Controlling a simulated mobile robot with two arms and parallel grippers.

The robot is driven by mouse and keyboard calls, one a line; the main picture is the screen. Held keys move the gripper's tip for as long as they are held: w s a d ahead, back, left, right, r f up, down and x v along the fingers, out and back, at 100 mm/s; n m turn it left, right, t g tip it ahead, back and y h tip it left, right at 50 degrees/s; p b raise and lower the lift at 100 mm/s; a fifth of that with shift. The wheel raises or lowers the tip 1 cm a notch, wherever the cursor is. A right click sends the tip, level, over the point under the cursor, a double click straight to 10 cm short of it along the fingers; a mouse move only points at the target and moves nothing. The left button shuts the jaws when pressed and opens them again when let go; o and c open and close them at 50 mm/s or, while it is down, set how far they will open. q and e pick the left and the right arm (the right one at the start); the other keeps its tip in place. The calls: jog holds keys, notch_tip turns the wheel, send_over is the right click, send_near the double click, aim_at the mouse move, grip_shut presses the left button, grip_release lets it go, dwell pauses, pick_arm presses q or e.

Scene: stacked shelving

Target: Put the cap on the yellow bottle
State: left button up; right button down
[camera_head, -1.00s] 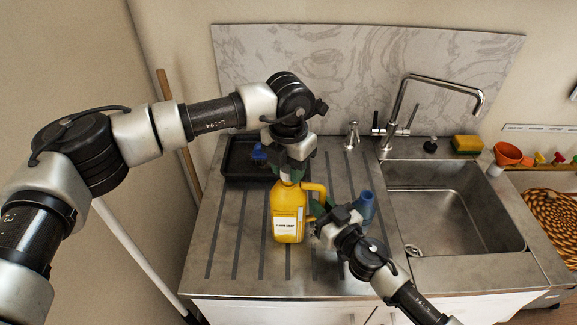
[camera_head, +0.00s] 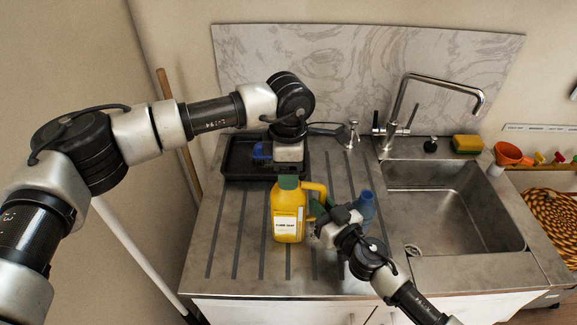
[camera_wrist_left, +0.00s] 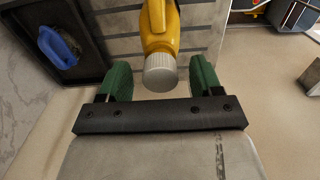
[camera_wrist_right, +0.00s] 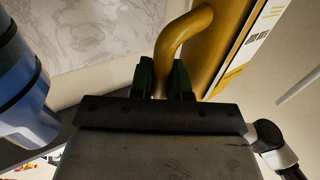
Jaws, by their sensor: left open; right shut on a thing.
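The yellow bottle (camera_head: 287,222) stands upright on the drainer, its white label facing me. The ribbed grey-white cap (camera_wrist_left: 160,73) is at the top of its neck in the left wrist view; I cannot tell how tightly it sits. My left gripper (camera_head: 289,182) is right above the bottle. Its green fingers are open on either side of the cap, with visible gaps, in the left wrist view (camera_wrist_left: 160,78). My right gripper (camera_head: 319,211) is shut on the bottle's handle (camera_wrist_right: 184,32), low at the right side. In the head view my left gripper hides the cap.
A blue bottle (camera_head: 366,207) stands close to the right gripper. A black tray (camera_head: 236,170) with a blue-handled brush (camera_wrist_left: 58,46) lies behind the bottle. The sink (camera_head: 455,205) and tap (camera_head: 398,105) are to the right. The drainer's left front is clear.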

pick_arm(q)
notch_tip(320, 180, up, 12)
dwell(0.6)
pick_arm(e)
jog(key=c, duration=1)
grip_release()
pick_arm(q)
notch_tip(320, 180, down, 2)
jog(key=shift+f+b, duration=0.2)
jog(key=shift+b, duration=1)
jog(key=shift+f, duration=0.15)
pick_arm(e)
jog(key=v, duration=1.1)
pick_arm(q)
jog(key=shift+s, duration=0.1)
pick_arm(e)
jog(key=shift+f, duration=0.1)
